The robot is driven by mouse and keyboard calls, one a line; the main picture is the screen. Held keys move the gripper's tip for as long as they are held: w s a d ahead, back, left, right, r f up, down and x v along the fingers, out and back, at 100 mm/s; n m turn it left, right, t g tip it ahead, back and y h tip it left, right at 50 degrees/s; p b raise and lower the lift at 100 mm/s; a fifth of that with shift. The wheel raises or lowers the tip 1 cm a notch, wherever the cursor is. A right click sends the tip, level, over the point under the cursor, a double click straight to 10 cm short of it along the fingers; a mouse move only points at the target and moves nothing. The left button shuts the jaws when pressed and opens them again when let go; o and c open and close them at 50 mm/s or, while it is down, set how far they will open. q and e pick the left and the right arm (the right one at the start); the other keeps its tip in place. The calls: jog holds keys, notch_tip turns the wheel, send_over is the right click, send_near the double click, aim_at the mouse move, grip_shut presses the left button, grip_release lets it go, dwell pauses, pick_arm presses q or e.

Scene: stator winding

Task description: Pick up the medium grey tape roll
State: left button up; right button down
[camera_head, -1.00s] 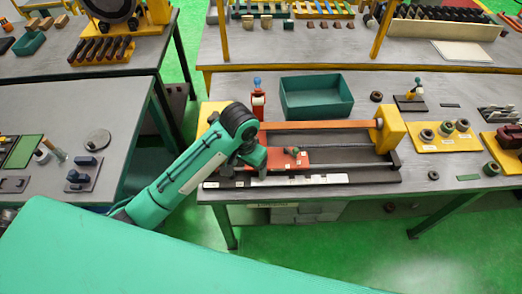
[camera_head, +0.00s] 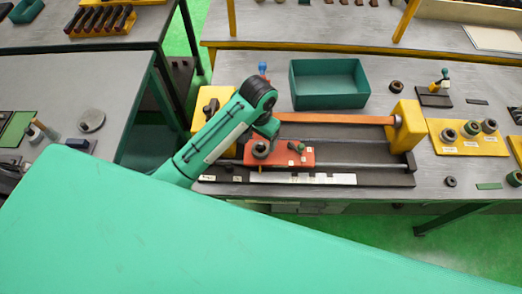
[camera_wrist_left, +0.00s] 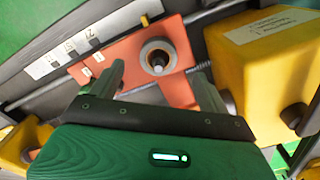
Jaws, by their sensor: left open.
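A grey tape roll (camera_head: 261,148) sits on the red carriage (camera_head: 298,157) of the winding fixture; I cannot tell its size class. In the left wrist view this roll (camera_wrist_left: 170,48) is a dark grey ring around a short metal peg. My left gripper (camera_head: 267,128) is above the carriage's left end. In the left wrist view its open fingers (camera_wrist_left: 159,72) stand either side of the roll's line, with nothing between them. More rolls, a left one (camera_head: 448,135), a middle one (camera_head: 471,128) and a right one (camera_head: 489,125), stand on a labelled yellow board. My right gripper is not in view.
Yellow end blocks (camera_head: 406,127) and an orange bar (camera_head: 335,118) frame the carriage. A green bin (camera_head: 329,100) stands behind it. A small tool on a stand (camera_head: 436,94) and a loose dark ring (camera_head: 396,86) lie at the right. Bare grey table shows between them.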

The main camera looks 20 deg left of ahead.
aim_at(260, 145)
pick_arm(q)
jog(key=shift+w+f, duration=0.1)
jog(key=shift+f, duration=0.25)
jog(key=shift+f+p, duration=0.5)
notch_tip(260, 145, down, 3)
jog(key=shift+d+f+p, duration=0.1)
jog(key=shift+f+p, duration=0.05)
jog(key=shift+p, duration=0.75)
jog(key=shift+f, duration=0.55)
jog(key=c, duration=1.1)
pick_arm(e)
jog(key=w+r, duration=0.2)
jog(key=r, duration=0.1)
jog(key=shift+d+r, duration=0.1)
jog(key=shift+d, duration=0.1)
pick_arm(q)
jog(key=shift+r, duration=0.1)
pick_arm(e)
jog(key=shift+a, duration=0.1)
